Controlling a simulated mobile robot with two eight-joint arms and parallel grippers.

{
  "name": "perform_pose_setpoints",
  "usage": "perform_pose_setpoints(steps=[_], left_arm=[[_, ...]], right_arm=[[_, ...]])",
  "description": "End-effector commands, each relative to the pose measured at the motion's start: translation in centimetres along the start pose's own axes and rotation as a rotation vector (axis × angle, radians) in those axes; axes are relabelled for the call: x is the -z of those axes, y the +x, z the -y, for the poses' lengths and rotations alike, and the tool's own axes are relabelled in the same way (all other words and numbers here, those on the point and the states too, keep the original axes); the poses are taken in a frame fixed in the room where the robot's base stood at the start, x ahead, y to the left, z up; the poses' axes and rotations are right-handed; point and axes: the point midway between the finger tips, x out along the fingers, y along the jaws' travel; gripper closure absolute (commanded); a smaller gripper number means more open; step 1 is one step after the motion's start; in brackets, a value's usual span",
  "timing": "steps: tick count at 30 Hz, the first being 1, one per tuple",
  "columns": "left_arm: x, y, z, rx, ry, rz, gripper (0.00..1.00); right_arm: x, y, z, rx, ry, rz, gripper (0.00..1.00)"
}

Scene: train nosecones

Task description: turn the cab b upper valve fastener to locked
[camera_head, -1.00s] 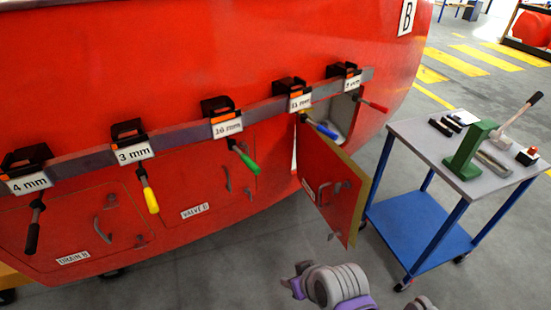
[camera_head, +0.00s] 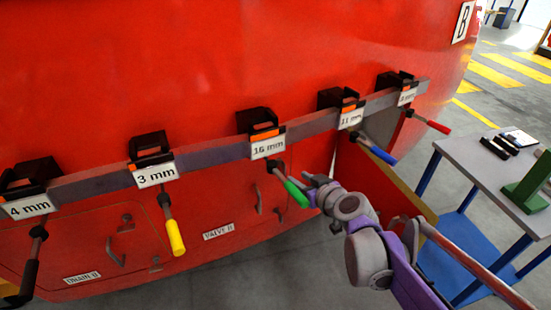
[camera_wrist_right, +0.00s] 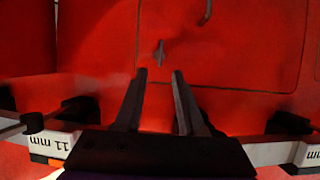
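The fastener (camera_wrist_right: 160,53) is a small dark grey piece on the red valve panel (camera_wrist_right: 235,50) in the right wrist view. It stands upright in that picture, just beyond and between my fingertips; whether it is locked is not clear. My right gripper (camera_wrist_right: 159,73) is open and empty, fingers pointing at the panel. In the head view, my right gripper (camera_head: 312,182) is beside the green-handled tool, in front of the valve B panel's right part. The valve B label (camera_head: 218,232) shows there. I cannot make out the fastener in the head view. My left gripper is out of view.
A rail (camera_head: 208,154) with several labelled tool holders crosses the red nosecone. Hanging tools with yellow (camera_head: 175,237), green (camera_head: 296,194), blue (camera_head: 383,155) and red (camera_head: 435,125) handles stick out. An open hatch door (camera_head: 385,185) is behind my right arm. A tool cart (camera_head: 478,165) stands right.

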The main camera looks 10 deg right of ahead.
Motion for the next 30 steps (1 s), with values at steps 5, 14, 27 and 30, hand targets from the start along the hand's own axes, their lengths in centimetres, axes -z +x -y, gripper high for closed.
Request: perform_pose_setpoints(steps=[5,14,27,30], left_arm=[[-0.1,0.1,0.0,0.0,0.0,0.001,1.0],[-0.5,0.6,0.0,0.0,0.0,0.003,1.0],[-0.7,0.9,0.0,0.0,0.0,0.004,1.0],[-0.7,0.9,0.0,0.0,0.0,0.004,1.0]], right_arm=[[0.0,0.9,0.0,0.001,0.0,0.0,0.61],[-0.1,6.2,0.0,0.002,-0.001,0.0,0.61],[0.0,10.7,0.1,0.001,0.001,0.0,0.61],[0.0,10.8,0.1,0.001,0.001,0.0,0.61]])
